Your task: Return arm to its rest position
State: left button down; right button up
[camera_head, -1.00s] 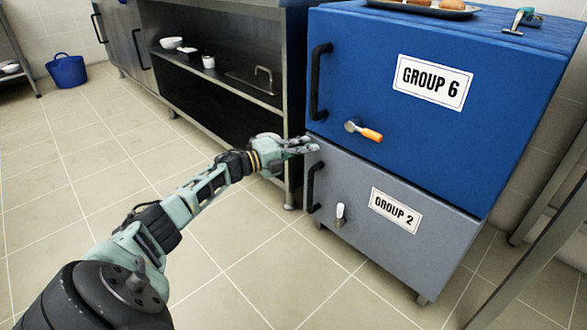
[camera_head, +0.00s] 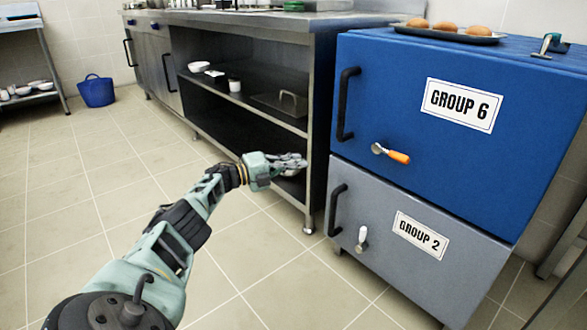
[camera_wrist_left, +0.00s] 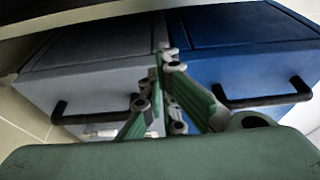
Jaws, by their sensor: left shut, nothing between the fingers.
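My left arm comes in from the lower left in the head view. Its gripper (camera_head: 291,163) is shut and empty, in front of the open shelf unit and left of the cabinets. In the left wrist view the fingers (camera_wrist_left: 165,55) meet at their tips with nothing between them. Behind them are the grey cabinet (camera_wrist_left: 90,65) and the blue cabinet (camera_wrist_left: 235,45), each with a black handle. My right gripper is in neither view.
The blue GROUP 6 cabinet (camera_head: 390,90) stands on the grey GROUP 2 cabinet (camera_head: 375,225); both doors look closed. A tray (camera_head: 450,36) of rolls lies on top. The steel shelf unit (camera_head: 318,110) stands beside them. A blue bucket (camera_head: 97,92) is far left. The tiled floor (camera_head: 70,190) is clear.

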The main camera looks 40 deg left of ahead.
pick_arm(q)
jog(key=shift+s+a, duration=0.1)
jog(key=shift+a, duration=0.3)
